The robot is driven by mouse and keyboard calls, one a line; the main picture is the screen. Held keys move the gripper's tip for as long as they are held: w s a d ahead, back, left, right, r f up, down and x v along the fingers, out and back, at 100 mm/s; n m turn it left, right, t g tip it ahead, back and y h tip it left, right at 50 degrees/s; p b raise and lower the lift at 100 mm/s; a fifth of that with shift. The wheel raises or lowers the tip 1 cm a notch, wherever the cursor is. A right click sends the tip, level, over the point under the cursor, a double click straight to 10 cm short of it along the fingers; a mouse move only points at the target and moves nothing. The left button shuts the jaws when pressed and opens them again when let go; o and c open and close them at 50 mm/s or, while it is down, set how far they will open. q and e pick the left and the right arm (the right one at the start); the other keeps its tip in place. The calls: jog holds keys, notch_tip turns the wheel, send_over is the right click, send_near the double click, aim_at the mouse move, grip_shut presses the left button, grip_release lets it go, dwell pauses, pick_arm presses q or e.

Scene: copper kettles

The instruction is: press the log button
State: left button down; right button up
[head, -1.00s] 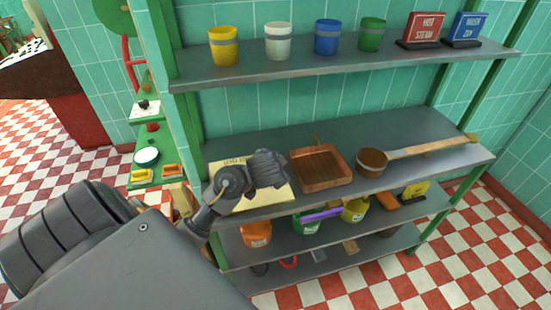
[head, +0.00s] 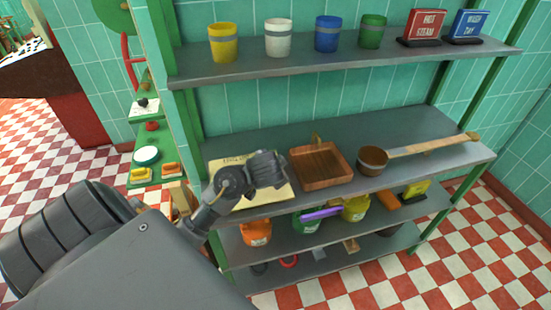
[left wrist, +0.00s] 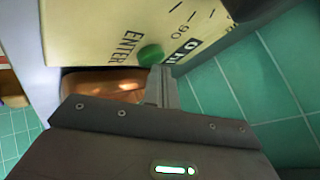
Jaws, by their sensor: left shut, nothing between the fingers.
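A cream panel (head: 272,198) lies on the middle shelf, partly hidden in the head view by my left gripper (head: 280,170). In the left wrist view the cream panel (left wrist: 95,30) fills the top, with the word ENTER and dark marks printed on it. A round green button (left wrist: 150,55) sits on it beside that word. My left gripper (left wrist: 160,76) is shut and empty, its tips right at the button's lower edge. I cannot tell whether they touch it. My right gripper is in neither view.
A copper tray (head: 320,166) and a long-handled copper ladle (head: 373,160) lie right of the panel. Several cups stand on the upper shelf (head: 290,69), above my gripper. Coloured containers fill the lower shelf. A green post (head: 188,130) stands close left.

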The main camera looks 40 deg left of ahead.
pick_arm(q)
jog(key=shift+f, duration=0.3)
jog(key=shift+r, duration=0.1)
dwell(0.3)
jog(key=shift+r+p, duration=0.8)
jog(key=shift+r, duration=0.05)
notch_tip(320, 180, up, 5)
jog(key=p, duration=0.5)
dwell(0.6)
